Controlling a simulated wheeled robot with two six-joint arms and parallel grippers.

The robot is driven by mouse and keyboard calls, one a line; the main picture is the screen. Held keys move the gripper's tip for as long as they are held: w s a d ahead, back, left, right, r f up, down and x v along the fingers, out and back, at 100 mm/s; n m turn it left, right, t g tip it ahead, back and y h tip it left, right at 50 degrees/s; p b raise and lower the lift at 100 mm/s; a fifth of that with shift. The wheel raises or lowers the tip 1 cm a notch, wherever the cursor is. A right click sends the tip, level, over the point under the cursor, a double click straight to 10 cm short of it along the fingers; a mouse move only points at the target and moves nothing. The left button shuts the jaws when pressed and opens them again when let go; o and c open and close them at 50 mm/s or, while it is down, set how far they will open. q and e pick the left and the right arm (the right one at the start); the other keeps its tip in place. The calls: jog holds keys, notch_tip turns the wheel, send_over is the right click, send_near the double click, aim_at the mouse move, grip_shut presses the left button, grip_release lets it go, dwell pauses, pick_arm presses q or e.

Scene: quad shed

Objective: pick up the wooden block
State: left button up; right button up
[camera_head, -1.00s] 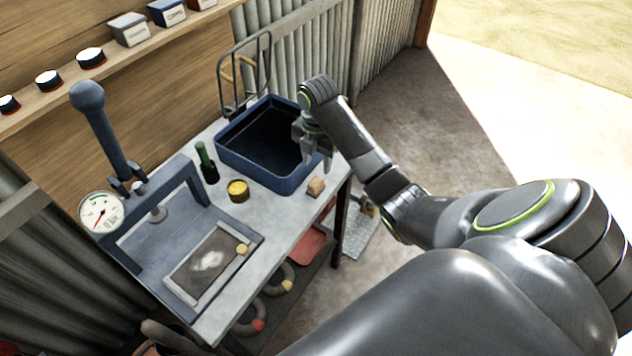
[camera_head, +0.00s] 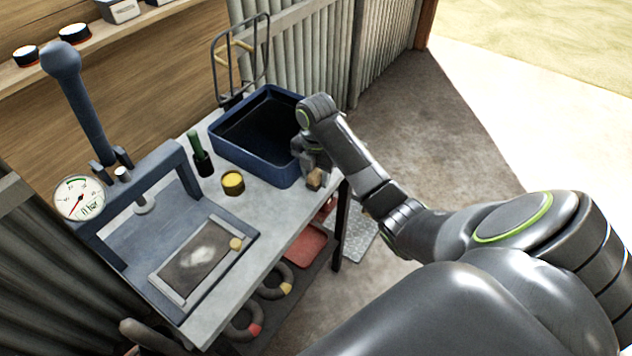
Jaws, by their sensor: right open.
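The small tan wooden block (camera_head: 314,179) lies on the grey bench top (camera_head: 275,215), near its right edge, just in front of the blue basin. My right gripper (camera_head: 315,172) reaches down from above and is at the block, with its open fingers beside or around it. The fingers partly hide the block, and I cannot tell whether they touch it. My left gripper is not in view.
The blue basin (camera_head: 225,157) stands behind the gripper. A yellow tin (camera_head: 232,183) and a green-topped bottle (camera_head: 199,152) stand to the left. A blue press with a gauge (camera_head: 79,199) fills the bench's left side. Open floor lies to the right.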

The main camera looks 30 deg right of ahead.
aim_at(316, 172)
jog(key=shift+f, duration=0.25)
jog(key=c, duration=0.7)
jog(key=shift+c, duration=0.2)
jog(key=shift+r, duration=0.5)
notch_tip(316, 172, up, 9)
jog(key=p, duration=0.8)
jog(key=shift+r, duration=0.1)
